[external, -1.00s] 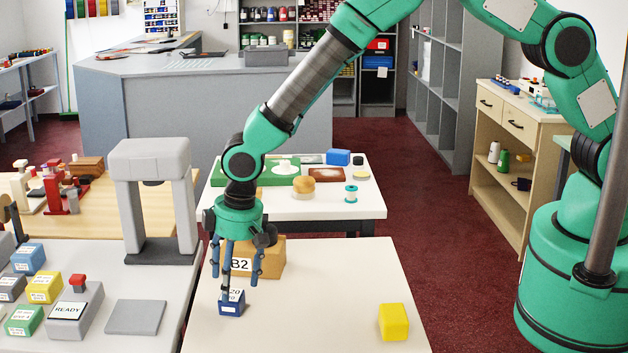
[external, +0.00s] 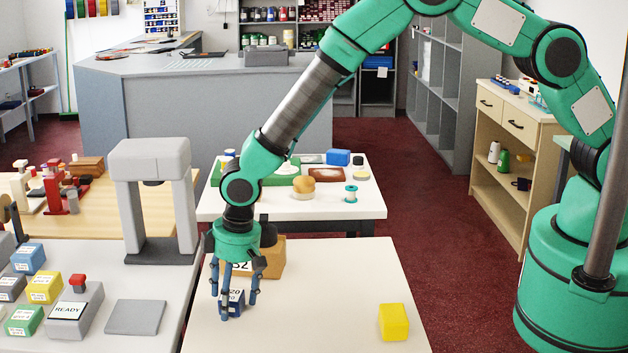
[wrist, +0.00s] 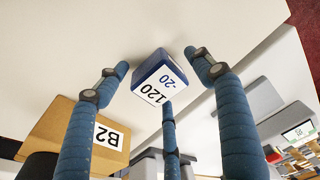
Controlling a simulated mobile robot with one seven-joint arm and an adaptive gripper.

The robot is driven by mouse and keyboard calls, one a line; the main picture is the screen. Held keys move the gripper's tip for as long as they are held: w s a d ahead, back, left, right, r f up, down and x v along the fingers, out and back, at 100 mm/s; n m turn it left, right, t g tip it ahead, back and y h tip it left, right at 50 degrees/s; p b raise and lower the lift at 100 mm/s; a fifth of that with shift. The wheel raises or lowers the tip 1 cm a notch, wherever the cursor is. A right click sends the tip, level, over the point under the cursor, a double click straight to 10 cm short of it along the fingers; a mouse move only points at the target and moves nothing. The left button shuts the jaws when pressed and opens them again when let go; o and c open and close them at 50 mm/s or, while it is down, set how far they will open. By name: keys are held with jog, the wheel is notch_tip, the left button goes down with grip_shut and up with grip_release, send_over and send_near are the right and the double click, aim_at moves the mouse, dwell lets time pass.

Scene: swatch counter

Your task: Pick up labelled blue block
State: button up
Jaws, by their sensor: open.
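The labelled blue block (external: 236,308) stands on the white table (external: 290,325), marked "120 -20" on white label faces. It also shows in the wrist view (wrist: 158,75), between the fingertips of my gripper. My gripper (external: 238,302) is low over the table, with its blue fingers open around the block. In the wrist view, two fingers of my gripper (wrist: 160,78) flank the block with gaps, and the third reaches its label side. I cannot tell whether that third finger touches it.
A brown box (external: 272,258) labelled B2 stands close behind the block. A yellow block (external: 394,322) stands at the right of the table. A grey frame (external: 152,200) stands on the left counter beside a grey pad (external: 135,317). The table's middle is clear.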

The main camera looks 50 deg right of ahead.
aim_at(232, 295)
dwell(0.4)
jog(key=c, duration=1.6)
jog(key=shift+r, duration=0.1)
jog(key=shift+r, duration=0.45)
notch_tip(232, 295, up, 3)
jog(key=shift+s+f+p, duration=0.1)
jog(key=shift+p, duration=0.25)
jog(key=s+d, duration=0.3)
jog(key=s, duration=0.1)
jog(key=s+d, duration=0.4)
jog(key=s+d+r+p, duration=0.1)
jog(key=s+d, duration=0.2)
jog(key=shift+s+d+r, duration=0.1)
jog(key=shift+s+d, duration=0.2)
jog(key=shift+s, duration=0.1)
